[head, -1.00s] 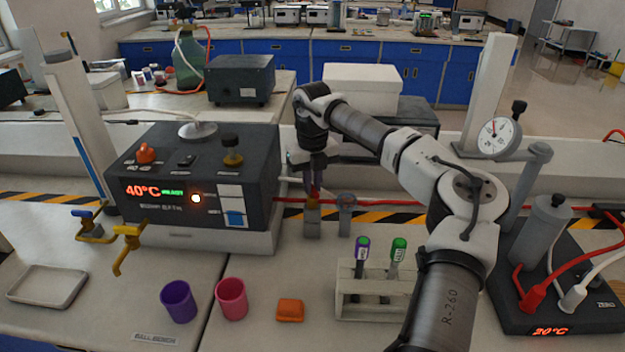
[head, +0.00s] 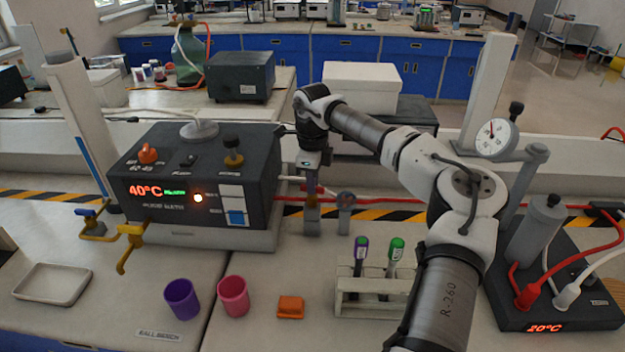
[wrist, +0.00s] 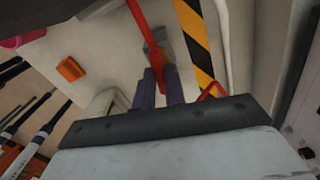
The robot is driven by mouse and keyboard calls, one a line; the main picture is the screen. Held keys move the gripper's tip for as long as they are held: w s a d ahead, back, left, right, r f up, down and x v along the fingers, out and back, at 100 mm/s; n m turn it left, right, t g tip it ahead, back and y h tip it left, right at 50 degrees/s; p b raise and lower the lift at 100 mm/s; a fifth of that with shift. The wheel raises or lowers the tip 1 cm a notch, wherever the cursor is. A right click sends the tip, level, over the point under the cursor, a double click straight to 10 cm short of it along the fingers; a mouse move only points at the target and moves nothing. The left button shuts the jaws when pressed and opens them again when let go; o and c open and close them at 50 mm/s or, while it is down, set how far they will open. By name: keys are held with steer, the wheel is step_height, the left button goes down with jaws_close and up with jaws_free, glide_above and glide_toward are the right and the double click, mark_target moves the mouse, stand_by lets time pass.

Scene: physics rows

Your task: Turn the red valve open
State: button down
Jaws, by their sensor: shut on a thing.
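The red valve (head: 311,189) sits on a small post along the red hose, right of the dark bath unit. My gripper (head: 312,180) reaches straight down onto it in the head view and covers most of its handle. In the wrist view the red handle (wrist: 169,77) lies between the two dark fingers (wrist: 160,88), which are shut on it. The handle's exact angle is hard to tell in the head view.
The bath unit (head: 190,190) reads 40°C and stands close left of my gripper. A tube rack (head: 375,300), an orange block (head: 290,307) and purple and pink cups (head: 233,297) stand in front.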

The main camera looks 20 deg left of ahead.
steer(key=shift+r+n, duration=0.1)
steer(key=shift+n, duration=1)
steer(key=c, duration=1.5)
jaws_free()
steer(key=shift+o, duration=0.2)
step_height(320, 180, up, 14)
steer(key=b, duration=0.2)
